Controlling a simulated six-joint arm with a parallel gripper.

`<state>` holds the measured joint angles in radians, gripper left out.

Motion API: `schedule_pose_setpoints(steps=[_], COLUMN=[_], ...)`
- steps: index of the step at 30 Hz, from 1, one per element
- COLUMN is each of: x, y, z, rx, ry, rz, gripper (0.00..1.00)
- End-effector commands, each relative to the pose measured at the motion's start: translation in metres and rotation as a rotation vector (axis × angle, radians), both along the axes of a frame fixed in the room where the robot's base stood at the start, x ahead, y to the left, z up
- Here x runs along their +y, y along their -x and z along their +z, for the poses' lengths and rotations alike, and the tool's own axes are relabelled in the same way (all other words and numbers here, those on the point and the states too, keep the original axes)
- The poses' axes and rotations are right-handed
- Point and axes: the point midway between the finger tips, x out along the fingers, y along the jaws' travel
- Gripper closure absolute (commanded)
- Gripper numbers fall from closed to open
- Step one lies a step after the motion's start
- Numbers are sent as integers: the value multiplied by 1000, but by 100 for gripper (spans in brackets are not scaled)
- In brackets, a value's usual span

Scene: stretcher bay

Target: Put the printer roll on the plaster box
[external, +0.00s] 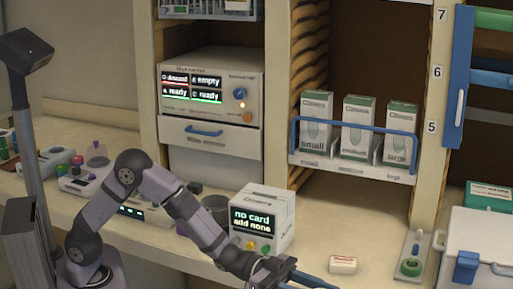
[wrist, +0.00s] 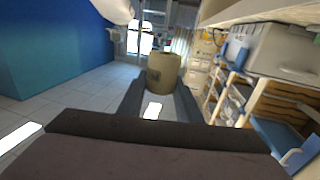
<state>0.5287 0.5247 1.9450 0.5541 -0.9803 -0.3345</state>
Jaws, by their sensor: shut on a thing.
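My gripper (wrist: 160,88) is shut on a beige cylinder, the printer roll (wrist: 163,72), which sits between the fingertips in the wrist view. In the external view my gripper (external: 312,284) is low at the bottom edge, in front of the counter; the roll is not visible there. Two boxes could be the plaster box: a small white box with red print (external: 343,265) on the counter, right of my gripper, and a green-and-white box (external: 490,196) at the far right. Their print is too small to read.
A white device (external: 262,220) reading "no card add none" stands close behind my wrist. A grey cup (external: 216,208) is beside it. A small tray with a green ring (external: 411,267) and a white case (external: 485,250) stand right. Counter behind the small white box is clear.

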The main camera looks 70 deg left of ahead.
Motion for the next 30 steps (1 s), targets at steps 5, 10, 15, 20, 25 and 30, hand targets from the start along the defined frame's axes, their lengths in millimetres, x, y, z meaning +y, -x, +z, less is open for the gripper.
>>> schedule_pose_setpoints(steps=[5, 10, 15, 20, 25, 30], x=[6, 21, 40, 61, 89, 128], y=[-35, -60, -81, -99, -118, -140], z=[44, 72, 92, 109, 123, 133], rx=[-3, 2, 1, 1, 3, 4], ry=[5, 2, 2, 3, 3, 2], rz=[199, 352, 485, 602, 737, 912], gripper=[91, 91, 91, 91, 91, 91])
